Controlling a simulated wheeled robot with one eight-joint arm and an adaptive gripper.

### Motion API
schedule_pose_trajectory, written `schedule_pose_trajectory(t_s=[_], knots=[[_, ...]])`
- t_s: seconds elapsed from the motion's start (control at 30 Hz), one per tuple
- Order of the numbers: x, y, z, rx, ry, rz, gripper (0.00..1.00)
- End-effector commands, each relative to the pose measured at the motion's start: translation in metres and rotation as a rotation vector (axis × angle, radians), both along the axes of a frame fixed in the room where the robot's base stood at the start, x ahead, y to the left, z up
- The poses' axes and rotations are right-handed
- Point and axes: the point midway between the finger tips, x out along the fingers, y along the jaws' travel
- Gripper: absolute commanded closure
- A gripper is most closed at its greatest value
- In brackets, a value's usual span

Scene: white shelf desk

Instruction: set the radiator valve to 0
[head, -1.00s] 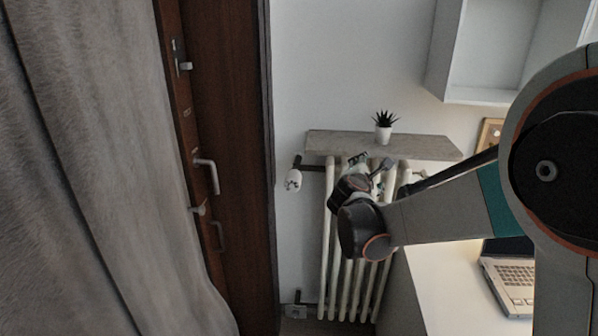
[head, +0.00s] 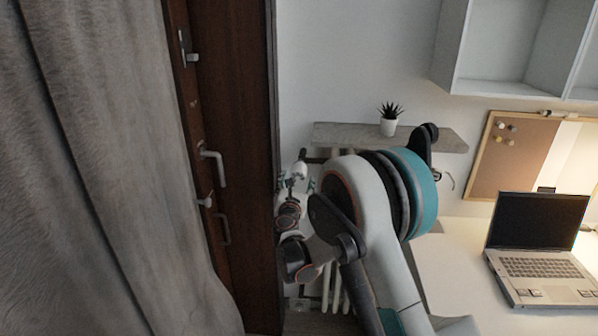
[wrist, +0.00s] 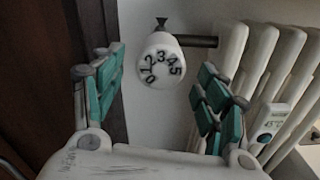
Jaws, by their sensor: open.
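The radiator valve is a white round knob (wrist: 160,62) with black numbers 0 to 5 on its face, in the wrist view. The 0 is at the lower left, the 5 at the right. I cannot make out a pointer mark. It also shows small in the head view (head: 299,170), beside the radiator's upper left. My gripper (wrist: 160,78) is open, with one green-padded finger on each side of the knob in the picture. No contact is visible. In the head view my arm hides most of the radiator.
White radiator columns (wrist: 262,60) stand right of the knob, with a small meter (wrist: 270,122) on them. A dark wooden door (head: 235,120) is close on the left. A grey shelf (head: 345,134) with a potted plant (head: 389,120) is above.

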Motion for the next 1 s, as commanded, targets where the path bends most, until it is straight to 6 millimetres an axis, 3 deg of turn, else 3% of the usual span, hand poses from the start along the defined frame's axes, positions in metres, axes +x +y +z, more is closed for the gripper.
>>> schedule_pose_trajectory(t_s=[0.3, 0.5, 0.93, 0.97, 1.0], knots=[[0.063, -0.003, -0.002, 0.002, 0.0, -0.001, 0.33], [0.089, -0.003, -0.001, 0.002, 0.001, -0.001, 0.33], [0.099, -0.004, 0.0, 0.002, 0.001, -0.001, 0.33], [0.099, -0.004, 0.0, 0.002, 0.001, -0.001, 0.35], [0.099, -0.004, 0.0, 0.002, 0.001, -0.001, 0.44]])
